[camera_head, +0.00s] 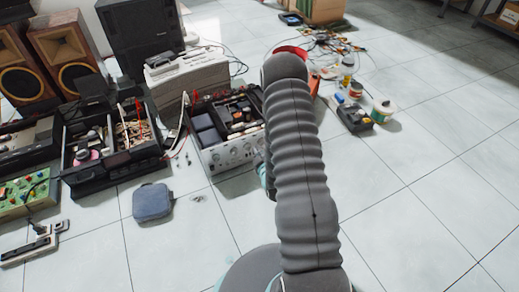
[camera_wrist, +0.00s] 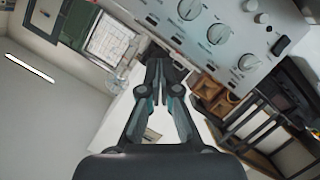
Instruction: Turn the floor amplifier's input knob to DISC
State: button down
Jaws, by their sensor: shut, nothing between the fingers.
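The floor amplifier (camera_head: 226,157) is a silver unit with an open top, left of my arm in the head view. Its front panel (camera_wrist: 205,55) fills the upper right of the wrist view, tilted. Several round knobs are on it, including a large knob (camera_wrist: 190,8), another large knob (camera_wrist: 217,33) and a knob nearer the panel's edge (camera_wrist: 248,62). The labels are too small to read, so I cannot tell the input knob or its setting. My gripper (camera_wrist: 161,64) is shut and empty, its tips by the panel's edge, apart from the knobs. My arm mostly hides it in the head view.
An opened black unit (camera_head: 112,165) stands left of the amplifier, and a blue-grey case (camera_head: 153,202) lies on the floor in front. Wooden speakers (camera_head: 62,50) are at the back left. Bottles and a spool (camera_head: 382,108) stand right of my arm. The right floor is clear.

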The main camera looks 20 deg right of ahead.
aim_at(262, 142)
jog(key=shift+t, duration=0.3)
jog(key=w+f, duration=0.1)
jog(key=w, duration=0.1)
jog(key=w+d+f, duration=0.1)
jog(key=w+f, duration=0.1)
jog(key=w, duration=0.1)
jog(key=w+f+b, duration=0.1)
jog(key=w, duration=0.1)
jog(key=shift+w+d+f, duration=0.2)
jog(key=shift+f, duration=0.2)
jog(key=shift+w+d+f, duration=0.15)
jog(key=shift+d+f, duration=0.65)
jog(key=shift+f, duration=0.15)
jog(key=shift+d+f+b, duration=0.3)
jog(key=shift+d+f, duration=0.2)
jog(key=shift+f, duration=0.1)
